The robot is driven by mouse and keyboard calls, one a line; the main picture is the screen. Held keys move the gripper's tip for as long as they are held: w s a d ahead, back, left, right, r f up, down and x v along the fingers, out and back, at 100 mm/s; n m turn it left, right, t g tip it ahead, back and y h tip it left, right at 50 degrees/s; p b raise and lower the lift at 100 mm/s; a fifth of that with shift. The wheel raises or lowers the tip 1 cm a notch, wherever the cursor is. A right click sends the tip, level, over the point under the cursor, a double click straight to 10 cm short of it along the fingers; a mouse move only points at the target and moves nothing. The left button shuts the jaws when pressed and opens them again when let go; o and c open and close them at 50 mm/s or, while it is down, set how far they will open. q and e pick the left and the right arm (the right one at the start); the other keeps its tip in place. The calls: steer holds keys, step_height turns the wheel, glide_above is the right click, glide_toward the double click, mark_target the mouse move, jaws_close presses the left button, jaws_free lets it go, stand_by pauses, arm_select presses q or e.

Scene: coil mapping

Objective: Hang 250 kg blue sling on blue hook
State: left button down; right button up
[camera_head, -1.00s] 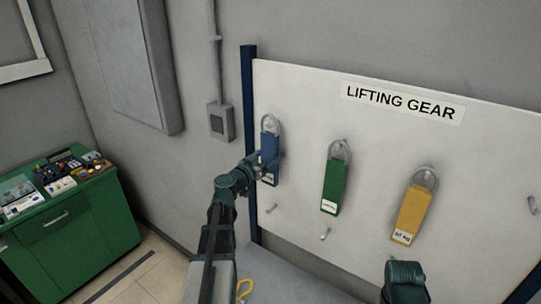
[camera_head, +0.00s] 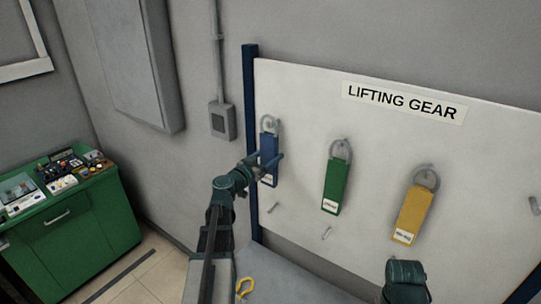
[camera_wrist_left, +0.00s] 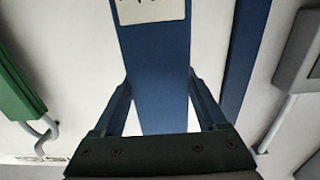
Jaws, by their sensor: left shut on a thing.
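The blue sling (camera_head: 269,147) hangs upright at the left end of the white LIFTING GEAR board, with its grey ring (camera_head: 271,124) at the top and a white label low down. My left gripper (camera_head: 268,162) is shut on its blue body. In the left wrist view the fingers (camera_wrist_left: 160,100) press on both sides of the blue sling (camera_wrist_left: 160,60). I cannot tell whether the ring sits on a hook behind it; no blue hook can be made out. My right gripper is out of view; only a dark part of my right arm shows at the bottom.
A green sling (camera_head: 335,187) and a yellow sling (camera_head: 412,213) hang to the right on the white board (camera_head: 480,180). Small bare hooks (camera_head: 326,233) stick out lower down. A blue post (camera_head: 250,100) edges the board. A green cabinet (camera_head: 75,232) stands at left.

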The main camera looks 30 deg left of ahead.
mark_target(266, 157)
arm_select(q)
steer(key=shift+s+a, duration=0.1)
steer(key=shift+s, duration=1.15)
steer(key=shift+s+a, duration=0.1)
steer(key=shift+s, duration=0.45)
